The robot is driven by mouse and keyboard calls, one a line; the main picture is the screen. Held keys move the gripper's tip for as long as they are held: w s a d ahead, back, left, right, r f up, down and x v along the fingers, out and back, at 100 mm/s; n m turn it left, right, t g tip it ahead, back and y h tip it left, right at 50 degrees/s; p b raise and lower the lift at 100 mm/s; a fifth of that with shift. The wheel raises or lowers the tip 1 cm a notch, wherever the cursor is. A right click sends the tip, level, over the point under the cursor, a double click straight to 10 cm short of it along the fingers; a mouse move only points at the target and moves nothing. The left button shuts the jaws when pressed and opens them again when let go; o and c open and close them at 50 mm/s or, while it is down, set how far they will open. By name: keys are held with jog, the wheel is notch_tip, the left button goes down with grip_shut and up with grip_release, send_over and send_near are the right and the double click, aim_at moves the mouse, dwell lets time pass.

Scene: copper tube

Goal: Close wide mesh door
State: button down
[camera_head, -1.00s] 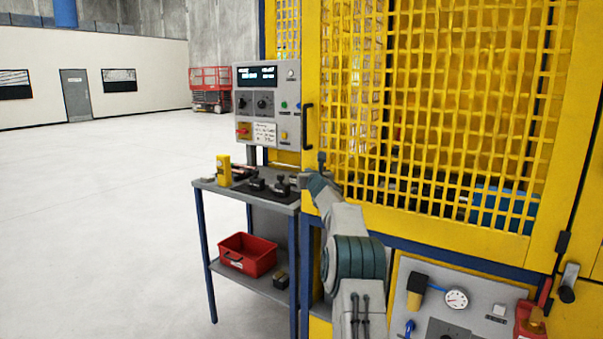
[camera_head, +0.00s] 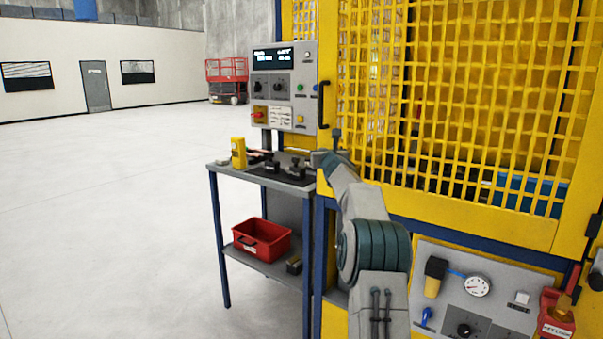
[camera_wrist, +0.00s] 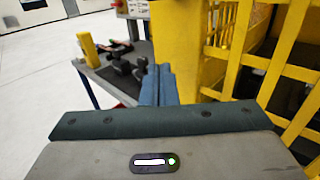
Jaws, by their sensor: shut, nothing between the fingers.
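The wide yellow mesh door (camera_head: 450,130) fills the right of the head view on the front of a yellow enclosure. A black bar handle (camera_head: 323,103) stands upright near its left side. Yellow mesh also shows at the right of the wrist view (camera_wrist: 285,70), beside a broad yellow post (camera_wrist: 180,45). How far the door stands from its frame is unclear. My gripper (camera_head: 336,138) is below the handle, near the enclosure's left front edge. In the wrist view its teal fingers (camera_wrist: 158,85) are together and empty, in front of the post; contact cannot be told.
A grey control panel (camera_head: 283,85) and a tool table (camera_head: 225,168) with a red bin (camera_head: 262,240) below stand left of my arm. A lower panel with a gauge (camera_head: 477,286) is at the bottom right. Open floor (camera_head: 100,220) lies left.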

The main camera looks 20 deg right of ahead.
jog(key=s+a+r+n+y, duration=0.2)
jog(key=s+a+n, duration=0.2)
jog(key=a, duration=0.4)
jog(key=s+a+r+n+y, duration=0.1)
jog(key=s+a+n+y, duration=0.1)
jog(key=s+a+n, duration=0.45)
jog(key=s+a+r+n+y, duration=0.2)
jog(key=a, duration=0.7)
jog(key=s+a+f+n+g+y+p, duration=0.3)
jog(key=s+a+n+g+p, duration=0.3)
jog(key=s+a+n, duration=0.6)
jog(key=s+d+f+n+g+h+p, duration=0.1)
jog(key=s+f+n+g+p, duration=0.2)
jog(key=s, duration=0.7)
jog(key=s+d+f+n+g+h+p, duration=0.1)
jog(key=s+f+n+g+p, duration=0.1)
jog(key=s+n, duration=0.4)
jog(key=s+d+f+n+g+h+p, duration=0.1)
jog(key=s+f+n+g+h+p, duration=0.1)
jog(key=s, duration=1.1)
notch_tip(320, 180, down, 4)
jog(key=n+g+p, duration=0.1)
jog(key=n+p, duration=0.1)
jog(key=n, duration=0.1)
jog(key=shift+s+r+g, duration=0.25)
jog(key=shift+s+g, duration=0.05)
jog(key=shift+s, duration=0.1)
